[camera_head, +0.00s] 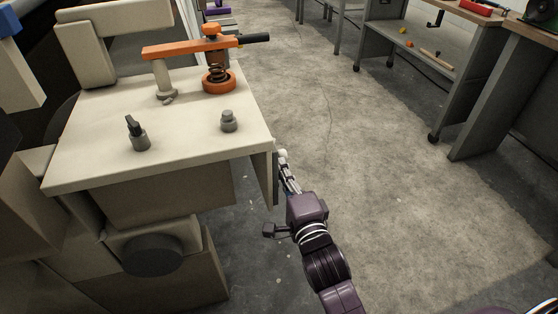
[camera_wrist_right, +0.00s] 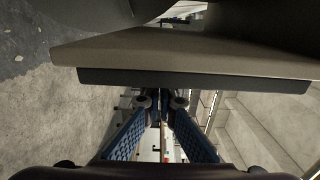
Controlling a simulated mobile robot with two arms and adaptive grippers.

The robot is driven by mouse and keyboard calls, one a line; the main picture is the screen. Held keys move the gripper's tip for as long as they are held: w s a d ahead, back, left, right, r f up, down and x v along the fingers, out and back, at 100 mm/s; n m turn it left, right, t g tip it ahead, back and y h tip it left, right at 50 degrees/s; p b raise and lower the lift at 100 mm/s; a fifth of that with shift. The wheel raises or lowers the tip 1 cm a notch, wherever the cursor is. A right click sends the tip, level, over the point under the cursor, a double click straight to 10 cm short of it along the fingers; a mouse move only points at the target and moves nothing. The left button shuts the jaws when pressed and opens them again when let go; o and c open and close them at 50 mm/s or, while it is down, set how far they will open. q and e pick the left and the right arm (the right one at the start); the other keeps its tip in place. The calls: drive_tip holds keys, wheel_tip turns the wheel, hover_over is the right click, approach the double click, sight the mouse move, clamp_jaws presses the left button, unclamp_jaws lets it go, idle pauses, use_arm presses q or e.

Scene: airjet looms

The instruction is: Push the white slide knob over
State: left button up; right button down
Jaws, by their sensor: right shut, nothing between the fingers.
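A small whitish rounded piece (camera_head: 282,154) shows at the right edge of the cream machine table (camera_head: 190,115), just past my right fingertips. I cannot tell for sure whether it is the white slide knob or part of the fingers. My right gripper (camera_head: 284,168) is shut and empty, beside the dark side plate (camera_head: 268,178) that hangs from the table edge. In the right wrist view, the blue-padded fingers (camera_wrist_right: 162,102) point under a beige panel with a dark edge strip (camera_wrist_right: 190,80). No white knob shows clearly there. My left gripper is out of view.
An orange lever clamp (camera_head: 190,47) with a spring, a black-topped switch (camera_head: 138,135) and a grey knob (camera_head: 229,121) stand on the table. Workbenches (camera_head: 440,75) stand at the right. The concrete floor (camera_head: 370,170) between is clear.

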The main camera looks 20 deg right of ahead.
drive_tip(key=w, duration=0.3)
drive_tip(key=shift+w+a, duration=0.1)
drive_tip(key=shift+w, duration=0.25)
idle(0.7)
